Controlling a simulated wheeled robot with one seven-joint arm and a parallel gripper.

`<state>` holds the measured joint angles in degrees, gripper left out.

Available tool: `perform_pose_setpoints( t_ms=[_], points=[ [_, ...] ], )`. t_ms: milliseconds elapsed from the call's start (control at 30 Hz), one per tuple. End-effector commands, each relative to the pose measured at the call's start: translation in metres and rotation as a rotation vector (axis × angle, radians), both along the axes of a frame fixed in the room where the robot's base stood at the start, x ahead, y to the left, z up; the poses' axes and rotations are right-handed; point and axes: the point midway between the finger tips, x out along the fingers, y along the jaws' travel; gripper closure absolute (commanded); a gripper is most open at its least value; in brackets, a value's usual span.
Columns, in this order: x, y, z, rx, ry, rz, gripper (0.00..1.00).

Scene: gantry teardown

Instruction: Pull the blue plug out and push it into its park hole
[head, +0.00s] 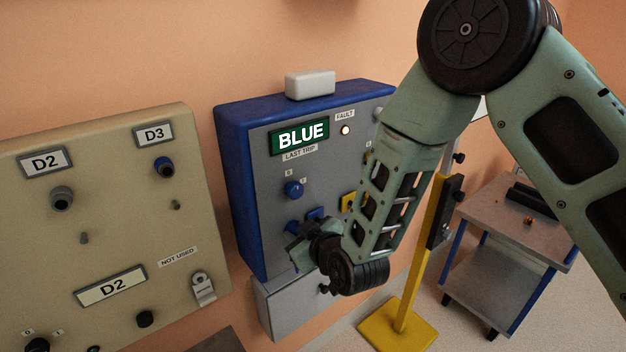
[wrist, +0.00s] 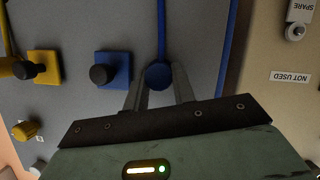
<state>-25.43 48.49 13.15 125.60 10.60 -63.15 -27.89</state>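The blue plug (wrist: 158,75) is a round blue knob with a blue cord, at the grey panel's face in the wrist view. In the wrist view my gripper (wrist: 159,82) has one finger on each side of the plug, with no clear gap. How deep the plug sits is hidden.
The blue-edged panel (head: 238,185) has a display reading BLUE, a lit fault lamp (head: 345,130) and a blue knob (head: 293,188). A yellow plate (wrist: 44,57) is near the blue one. A beige panel (head: 110,235) stands left. A yellow post (head: 410,285) and trolley (head: 515,220) stand right.

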Motion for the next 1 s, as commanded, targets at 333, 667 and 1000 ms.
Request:
perform_pose_setpoints(
  t_ms=[333,667,1000],
  points=[
    [-0.012,-0.008,0.0,0.001,-0.001,0.0,1.0],
    [-0.026,-0.017,-0.001,0.0,0.0,0.001,1.0],
    [-0.051,-0.034,-0.001,0.0,-0.001,0.001,1.0]
  ],
)
